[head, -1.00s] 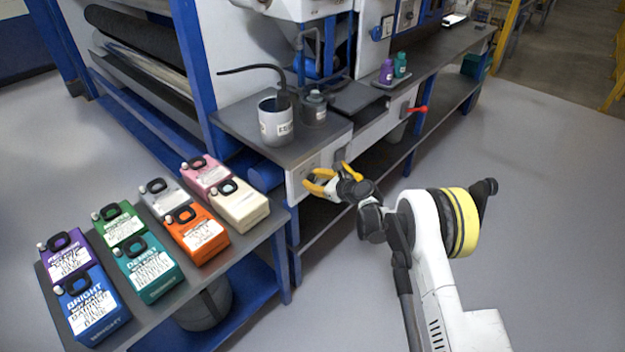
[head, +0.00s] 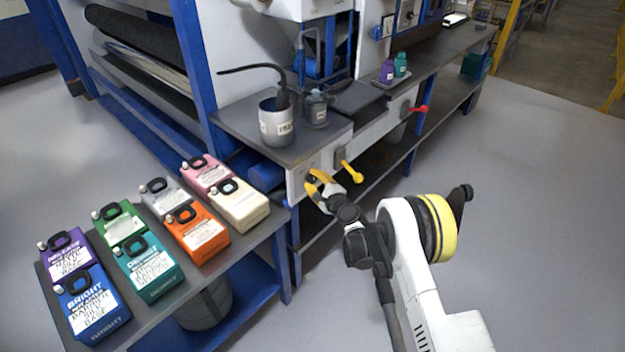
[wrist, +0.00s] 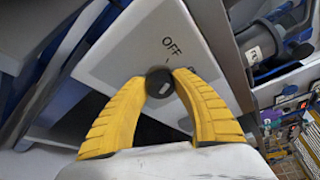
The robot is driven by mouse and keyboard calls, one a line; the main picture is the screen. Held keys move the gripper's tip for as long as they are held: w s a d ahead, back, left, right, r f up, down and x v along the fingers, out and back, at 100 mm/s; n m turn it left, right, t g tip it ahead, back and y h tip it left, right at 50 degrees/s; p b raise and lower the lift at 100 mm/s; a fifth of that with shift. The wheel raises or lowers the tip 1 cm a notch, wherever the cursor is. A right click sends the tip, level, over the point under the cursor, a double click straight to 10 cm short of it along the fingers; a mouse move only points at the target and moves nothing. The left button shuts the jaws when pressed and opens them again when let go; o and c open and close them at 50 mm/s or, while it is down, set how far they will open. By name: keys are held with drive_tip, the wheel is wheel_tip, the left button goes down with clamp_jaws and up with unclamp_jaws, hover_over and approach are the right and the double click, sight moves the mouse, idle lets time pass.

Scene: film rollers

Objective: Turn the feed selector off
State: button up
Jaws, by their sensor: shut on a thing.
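The feed selector is a small dark round knob (wrist: 159,84) with a pale mark, on a white panel (wrist: 120,62). The word OFF is printed on the panel above the knob in the wrist view. Other lettering near the right finger is mostly hidden. My gripper (wrist: 160,78) has its yellow fingertips shut on the knob from both sides. In the head view my gripper (head: 316,184) is at the white front panel (head: 298,180) at the bench's near end and hides most of the knob.
A yellow-handled lever (head: 351,172) is just right of my gripper, and a red lever (head: 418,109) farther along. A grey pot (head: 275,122) stands on the bench above. Several coloured jugs (head: 150,265) stand on the low table at left. The floor at right is clear.

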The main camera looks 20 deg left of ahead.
drive_tip(key=shift+n, duration=0.5)
drive_tip(key=shift+t, duration=0.3)
drive_tip(key=o, duration=1.2)
drive_tip(key=v, duration=0.7)
drive_tip(key=shift+s+d, duration=0.15)
drive_tip(key=shift+d, duration=0.1)
